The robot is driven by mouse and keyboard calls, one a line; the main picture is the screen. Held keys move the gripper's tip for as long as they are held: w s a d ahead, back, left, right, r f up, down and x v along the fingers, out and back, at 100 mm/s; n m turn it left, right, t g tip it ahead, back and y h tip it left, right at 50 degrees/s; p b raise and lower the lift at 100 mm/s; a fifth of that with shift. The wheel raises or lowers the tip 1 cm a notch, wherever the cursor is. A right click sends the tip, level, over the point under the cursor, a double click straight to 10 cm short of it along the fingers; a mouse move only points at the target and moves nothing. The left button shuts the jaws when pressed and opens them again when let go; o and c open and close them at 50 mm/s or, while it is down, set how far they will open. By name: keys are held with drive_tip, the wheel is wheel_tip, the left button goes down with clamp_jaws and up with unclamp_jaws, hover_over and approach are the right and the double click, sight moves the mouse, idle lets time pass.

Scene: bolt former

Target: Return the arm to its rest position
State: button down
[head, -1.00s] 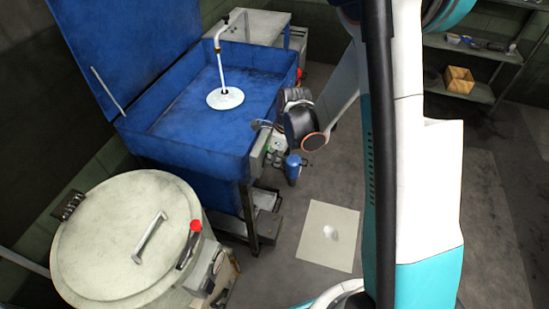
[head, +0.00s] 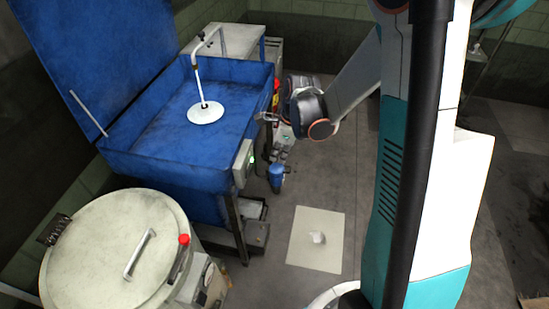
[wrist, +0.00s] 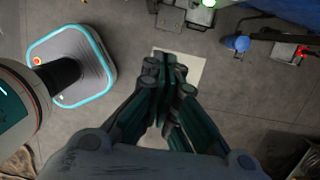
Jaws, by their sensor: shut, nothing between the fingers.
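My gripper (wrist: 168,66) shows in the wrist view with its dark fingers together and nothing between them. It points down over open floor, and a pale square sheet (wrist: 190,66) lies on the floor below it. In the head view my arm stands upright at the right, with its forearm reaching down and left to the dark wrist beside the blue wash basin's right edge. The fingers are hard to make out there.
The blue wash basin (head: 140,163) with its raised lid stands at the left, near my wrist. A round lidded drum (head: 100,255) stands in front. A blue canister (head: 276,175) stands by the basin.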

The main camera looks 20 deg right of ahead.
drive_tip(key=shift+r, duration=0.15)
idle(0.4)
drive_tip(key=s+a+r+n+t+h, duration=0.1)
drive_tip(key=s+a+r+n+t, duration=0.1)
drive_tip(key=s+r+n, duration=0.6)
drive_tip(key=s+a+r+n+t+h, duration=0.1)
drive_tip(key=s+a+r+n+t, duration=0.2)
drive_tip(key=s+r+n, duration=0.6)
wheel_tip(320, 180, up, 2)
drive_tip(key=n, duration=0.8)
drive_tip(key=shift+s+a+t, duration=0.15)
drive_tip(key=shift+a+t, duration=0.05)
drive_tip(key=shift+t, duration=0.2)
